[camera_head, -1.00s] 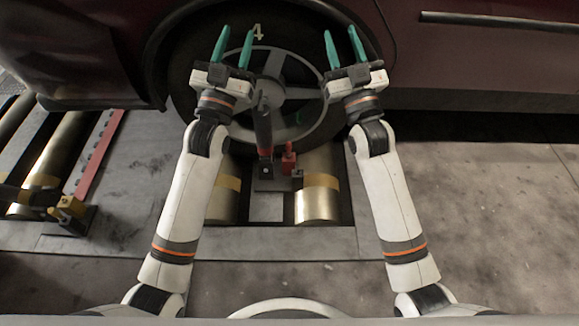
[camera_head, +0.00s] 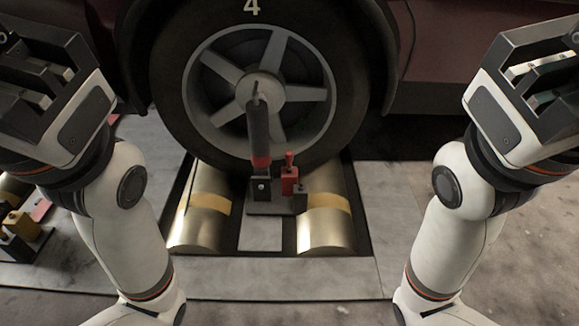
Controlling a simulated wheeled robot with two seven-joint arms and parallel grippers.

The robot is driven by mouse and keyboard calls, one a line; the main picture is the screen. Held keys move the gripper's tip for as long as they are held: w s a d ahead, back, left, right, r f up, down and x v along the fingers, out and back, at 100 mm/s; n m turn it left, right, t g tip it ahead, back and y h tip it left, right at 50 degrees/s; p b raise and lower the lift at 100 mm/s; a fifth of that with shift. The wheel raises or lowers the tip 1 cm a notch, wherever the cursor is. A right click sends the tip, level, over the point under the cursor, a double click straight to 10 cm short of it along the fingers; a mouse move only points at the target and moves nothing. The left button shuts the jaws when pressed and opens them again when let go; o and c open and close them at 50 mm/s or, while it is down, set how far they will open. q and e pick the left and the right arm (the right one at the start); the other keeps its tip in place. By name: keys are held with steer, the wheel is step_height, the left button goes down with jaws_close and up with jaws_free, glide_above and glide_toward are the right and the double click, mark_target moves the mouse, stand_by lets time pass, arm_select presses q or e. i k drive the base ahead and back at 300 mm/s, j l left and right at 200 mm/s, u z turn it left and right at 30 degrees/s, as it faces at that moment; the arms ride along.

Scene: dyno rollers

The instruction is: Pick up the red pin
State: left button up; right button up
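The red pin (camera_head: 289,174) stands upright on a small dark bracket (camera_head: 268,208) between the two rollers, in front of the wheel. A dark upright lever (camera_head: 258,132) with a red lower part stands just left of it. My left gripper (camera_head: 30,75) is raised at the upper left, well away from the pin. My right gripper (camera_head: 545,70) is raised at the upper right, also well away. The finger ends of both are not clearly seen, so I cannot tell their opening. Nothing is seen held in either.
A car wheel (camera_head: 262,85) rests behind the bracket, under a dark red car body (camera_head: 490,60). Brass rollers (camera_head: 325,228) with yellow bands lie in the floor frame. A yellow and black part (camera_head: 20,228) is at the far left. The space in front of the pin is clear.

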mark_target(288, 154)
steer(key=i+l, duration=0.2)
steer(key=l, duration=0.15)
steer(key=i+l, duration=0.2)
steer(key=l, duration=0.15)
steer(key=i+l+u, duration=0.1)
steer(key=l, duration=0.3)
steer(key=i+l, duration=0.3)
steer(key=l+u, duration=0.2)
steer(key=l, duration=0.25)
steer(key=i, duration=0.05)
